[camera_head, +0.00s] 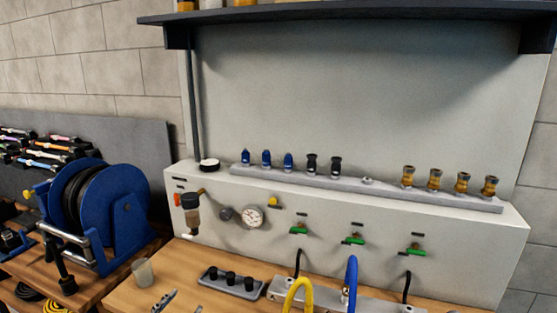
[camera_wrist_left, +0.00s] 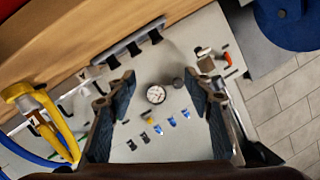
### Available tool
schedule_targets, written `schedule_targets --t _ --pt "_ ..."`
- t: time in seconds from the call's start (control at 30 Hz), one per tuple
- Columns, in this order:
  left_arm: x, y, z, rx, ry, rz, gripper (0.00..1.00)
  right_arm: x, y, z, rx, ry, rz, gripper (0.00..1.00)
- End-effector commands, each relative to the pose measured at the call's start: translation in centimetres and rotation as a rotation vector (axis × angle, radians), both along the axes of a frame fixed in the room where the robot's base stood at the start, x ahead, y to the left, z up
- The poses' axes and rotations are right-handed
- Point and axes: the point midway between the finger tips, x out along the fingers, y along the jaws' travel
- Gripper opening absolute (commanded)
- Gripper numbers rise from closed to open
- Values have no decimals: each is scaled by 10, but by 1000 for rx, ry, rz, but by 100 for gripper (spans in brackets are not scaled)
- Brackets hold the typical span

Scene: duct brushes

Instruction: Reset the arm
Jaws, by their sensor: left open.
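My left gripper (camera_wrist_left: 160,88) shows in the left wrist view, with its two dark fingers spread wide apart and nothing between them. Beyond the gap I see the white panel box with its round pressure gauge (camera_wrist_left: 156,94), which also shows in the head view (camera_head: 251,217). The fingers appear apart from the panel. In the head view only a small grey piece shows at the bottom edge, left of the middle, and I cannot tell whether it is part of my gripper. My right gripper is not in either view.
The white panel (camera_head: 330,215) carries green valves (camera_head: 354,239), a filter unit (camera_head: 191,214) and a rail (camera_head: 340,187) of blue, black and brass fittings. A blue hose reel (camera_head: 95,215), a clear cup (camera_head: 142,272), a black-plug tray (camera_head: 231,282) and a yellow hose (camera_head: 298,290) crowd the bench.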

Motion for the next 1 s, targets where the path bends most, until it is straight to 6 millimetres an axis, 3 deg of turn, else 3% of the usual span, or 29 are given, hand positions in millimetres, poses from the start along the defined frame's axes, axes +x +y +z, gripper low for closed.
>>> schedule_targets --t 0.17,0.33,0.6,0.9,1.0 --pt "-54 -12 -45 -58 198 95 47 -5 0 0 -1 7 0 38" --pt "-144 -21 -93 -115 489 211 47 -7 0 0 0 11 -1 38" --pt "-254 -29 -122 -156 809 306 47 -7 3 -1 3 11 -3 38" --pt "-346 -37 -125 -185 1056 357 47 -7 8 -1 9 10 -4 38" --pt "-342 -38 -146 -179 1070 358 47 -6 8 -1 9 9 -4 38"
